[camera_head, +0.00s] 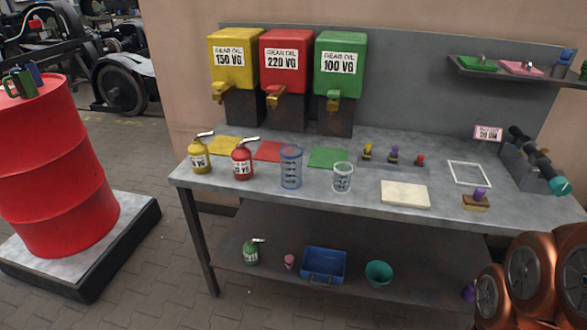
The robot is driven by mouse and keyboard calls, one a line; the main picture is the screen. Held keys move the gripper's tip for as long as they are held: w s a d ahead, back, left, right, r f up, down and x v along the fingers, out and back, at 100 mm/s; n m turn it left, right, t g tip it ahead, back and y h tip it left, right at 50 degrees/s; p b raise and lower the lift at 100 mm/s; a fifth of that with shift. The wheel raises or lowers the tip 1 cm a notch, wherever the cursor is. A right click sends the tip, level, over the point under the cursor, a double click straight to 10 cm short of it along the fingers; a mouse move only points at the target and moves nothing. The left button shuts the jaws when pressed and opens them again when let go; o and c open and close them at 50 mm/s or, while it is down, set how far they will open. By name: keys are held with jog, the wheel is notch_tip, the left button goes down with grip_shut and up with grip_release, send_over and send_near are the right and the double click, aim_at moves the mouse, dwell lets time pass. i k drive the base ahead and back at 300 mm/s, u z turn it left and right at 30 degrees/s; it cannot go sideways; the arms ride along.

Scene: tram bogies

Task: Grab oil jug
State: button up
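Several oil jugs with spouts are in view. A yellow jug (200,158) and a red jug (242,164) stand upright near the left end of the workbench. A green jug (251,254) stands on the lower shelf. A dark green can-like vessel (19,83) is on top of the red barrel; I cannot tell whether it is a jug. Behind the bench stand a yellow oil dispenser (233,58), a red one (285,58) and a green one (340,62), labelled 150, 220 and 100 VG. My gripper is not in view; only copper-coloured arm links show at lower right.
The workbench (370,215) also holds a blue measuring beaker (291,168), a clear cup (342,178), a cream pad (405,194) and a dark rod with a teal end (540,162). A blue bin (323,266) and teal bucket (379,274) sit below. The red barrel (60,170) stands left.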

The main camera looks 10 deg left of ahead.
aim_at(291, 155)
jog(key=z, duration=0.25)
jog(key=i, duration=0.8)
jog(key=u, duration=2.7)
